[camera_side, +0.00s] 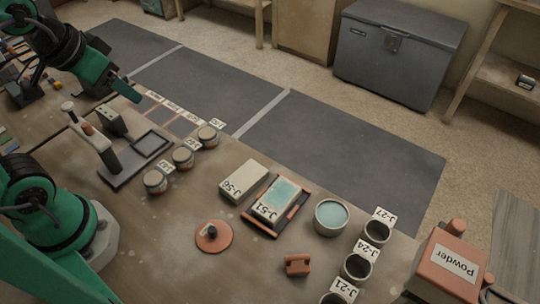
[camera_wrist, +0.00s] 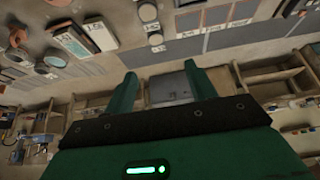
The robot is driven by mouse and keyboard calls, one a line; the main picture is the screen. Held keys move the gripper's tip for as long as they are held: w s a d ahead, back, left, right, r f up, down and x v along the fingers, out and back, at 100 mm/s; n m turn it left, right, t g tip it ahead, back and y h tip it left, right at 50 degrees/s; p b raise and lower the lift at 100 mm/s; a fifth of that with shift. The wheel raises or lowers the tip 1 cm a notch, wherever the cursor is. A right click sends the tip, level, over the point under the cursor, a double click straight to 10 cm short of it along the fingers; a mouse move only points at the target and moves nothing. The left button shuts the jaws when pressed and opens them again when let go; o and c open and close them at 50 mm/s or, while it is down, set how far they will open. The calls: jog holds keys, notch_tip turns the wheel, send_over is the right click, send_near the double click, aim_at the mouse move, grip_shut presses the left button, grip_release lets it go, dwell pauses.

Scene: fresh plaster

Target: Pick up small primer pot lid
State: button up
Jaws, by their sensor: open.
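The lid is a flat terracotta disc with a dark knob (camera_side: 211,238), lying on the bench left of the pot. My gripper (camera_side: 124,90) is at the upper left, well away from the lid. In the wrist view my gripper (camera_wrist: 160,72) has its two green fingers apart with nothing between them.
A tray with a teal-topped block (camera_side: 283,199) and a pale block (camera_side: 243,181) lie behind the lid. Several labelled jars (camera_side: 183,157) and cups (camera_side: 357,267) stand around. Bench around the lid is clear.

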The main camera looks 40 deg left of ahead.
jog(key=c, duration=0.3)
jog(key=shift+d, duration=0.1)
jog(key=m+g, duration=0.2)
jog(key=g, duration=0.3)
send_over(213, 229)
jog(key=f, duration=1.5)
jog(key=shift+w+a+f, duration=0.1)
jog(key=shift+w+a, duration=0.15)
jog(key=shift+a, duration=0.05)
jog(key=shift+s+d+f+g, duration=0.3)
jog(key=shift+d+f, duration=0.05)
jog(key=shift+f, duration=1.3)
